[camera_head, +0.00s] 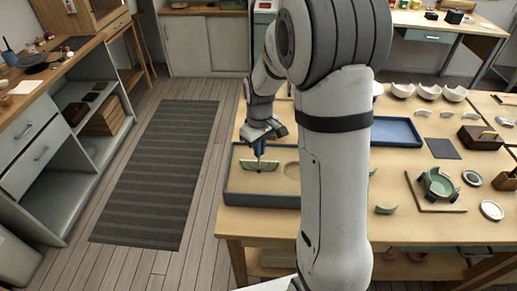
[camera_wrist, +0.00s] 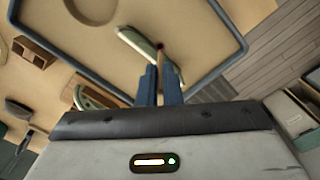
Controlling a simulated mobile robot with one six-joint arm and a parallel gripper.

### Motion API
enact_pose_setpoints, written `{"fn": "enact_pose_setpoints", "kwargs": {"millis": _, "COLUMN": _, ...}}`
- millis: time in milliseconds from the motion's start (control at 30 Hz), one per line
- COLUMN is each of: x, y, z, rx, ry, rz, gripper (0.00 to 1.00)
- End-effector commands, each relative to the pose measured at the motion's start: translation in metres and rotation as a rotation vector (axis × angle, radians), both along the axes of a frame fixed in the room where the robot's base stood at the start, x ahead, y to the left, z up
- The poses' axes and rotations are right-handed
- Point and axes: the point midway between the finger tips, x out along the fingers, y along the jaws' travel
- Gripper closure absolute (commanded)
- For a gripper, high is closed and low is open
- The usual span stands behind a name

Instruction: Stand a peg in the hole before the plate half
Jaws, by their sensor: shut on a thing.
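My gripper (camera_head: 259,154) points down over the left part of a dark-rimmed tray (camera_head: 262,200) with a pale wooden floor. In the wrist view its two blue fingers (camera_wrist: 162,72) are shut on a thin wooden peg (camera_wrist: 168,62) with a dark red end. The plate half (camera_head: 260,166) stands on edge in the tray, green with a pale rim. In the wrist view it is a narrow pale green strip (camera_wrist: 137,42) right beside the peg. The hole is not visible, and I cannot tell whether the peg is in it.
A round recess (camera_head: 291,171) lies right of the plate half. On the same table are a blue tray (camera_head: 398,131), a dark mat (camera_head: 441,148), a green broken bowl (camera_head: 438,183) and a loose green shard (camera_head: 385,210).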

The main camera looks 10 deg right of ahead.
Motion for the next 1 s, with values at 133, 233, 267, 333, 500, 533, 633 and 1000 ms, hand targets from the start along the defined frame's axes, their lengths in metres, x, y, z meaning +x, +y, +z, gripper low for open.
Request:
{"fn": "enact_pose_setpoints", "kwargs": {"millis": 133, "x": 0.000, "y": 0.000, "z": 0.007, "rx": 0.000, "ry": -0.001, "rz": 0.000, "gripper": 1.00}}
{"fn": "enact_pose_setpoints", "kwargs": {"millis": 233, "x": 0.000, "y": 0.000, "z": 0.009, "rx": 0.000, "ry": -0.001, "rz": 0.000, "gripper": 1.00}}
{"fn": "enact_pose_setpoints", "kwargs": {"millis": 267, "x": 0.000, "y": 0.000, "z": 0.009, "rx": 0.000, "ry": -0.001, "rz": 0.000, "gripper": 1.00}}
{"fn": "enact_pose_setpoints", "kwargs": {"millis": 333, "x": 0.000, "y": 0.000, "z": 0.008, "rx": 0.000, "ry": -0.001, "rz": 0.000, "gripper": 1.00}}
{"fn": "enact_pose_setpoints", "kwargs": {"millis": 500, "x": 0.000, "y": 0.000, "z": 0.008, "rx": 0.000, "ry": -0.001, "rz": 0.000, "gripper": 1.00}}
{"fn": "enact_pose_setpoints", "kwargs": {"millis": 533, "x": 0.000, "y": 0.000, "z": 0.008, "rx": 0.000, "ry": 0.000, "rz": 0.000, "gripper": 1.00}}
{"fn": "enact_pose_setpoints", "kwargs": {"millis": 633, "x": 0.000, "y": 0.000, "z": 0.005, "rx": 0.000, "ry": 0.000, "rz": 0.000, "gripper": 1.00}}
{"fn": "enact_pose_setpoints", "kwargs": {"millis": 1000, "x": 0.001, "y": 0.000, "z": -0.013, "rx": 0.000, "ry": 0.000, "rz": -0.001, "gripper": 1.00}}
